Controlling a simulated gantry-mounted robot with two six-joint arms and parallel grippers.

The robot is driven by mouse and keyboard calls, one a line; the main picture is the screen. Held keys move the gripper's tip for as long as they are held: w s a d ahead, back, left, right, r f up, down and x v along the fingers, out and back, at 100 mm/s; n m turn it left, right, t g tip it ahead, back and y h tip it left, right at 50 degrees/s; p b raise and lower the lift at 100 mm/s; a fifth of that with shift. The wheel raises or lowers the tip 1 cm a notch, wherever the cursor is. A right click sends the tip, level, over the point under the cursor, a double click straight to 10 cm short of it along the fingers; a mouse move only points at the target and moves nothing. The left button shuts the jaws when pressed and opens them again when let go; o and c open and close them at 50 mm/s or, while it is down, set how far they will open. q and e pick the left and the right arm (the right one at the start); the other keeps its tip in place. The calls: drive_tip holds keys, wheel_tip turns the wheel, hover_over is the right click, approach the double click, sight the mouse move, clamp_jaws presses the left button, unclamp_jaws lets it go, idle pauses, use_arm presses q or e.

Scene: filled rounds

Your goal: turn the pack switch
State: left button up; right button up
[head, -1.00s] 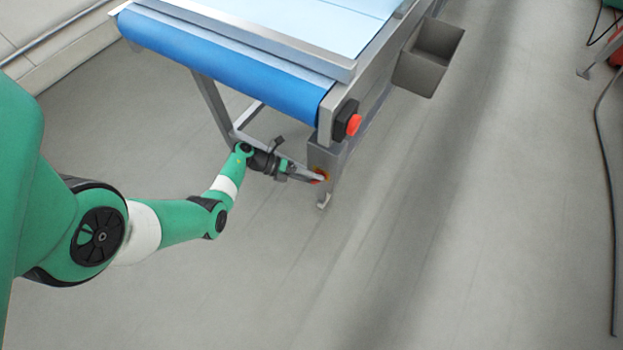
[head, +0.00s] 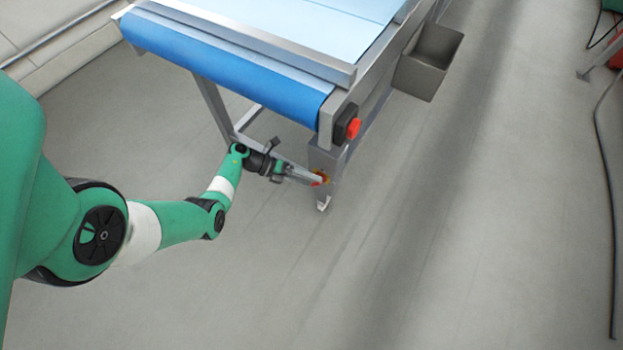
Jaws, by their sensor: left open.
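I cannot tell whether the fingers touch the switch. My right gripper is not in view.
The conveyor's blue belt (head: 230,68) ends above my left arm. A red button (head: 353,128) on a black base sits higher on the same corner. A grey bin (head: 428,62) hangs on the conveyor's right side. Open floor lies to the right, with a cable (head: 604,160) at its edge.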

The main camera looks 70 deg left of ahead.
use_arm(q)
drive_tip(key=p+v, duration=0.3)
drive_tip(key=v, duration=0.7)
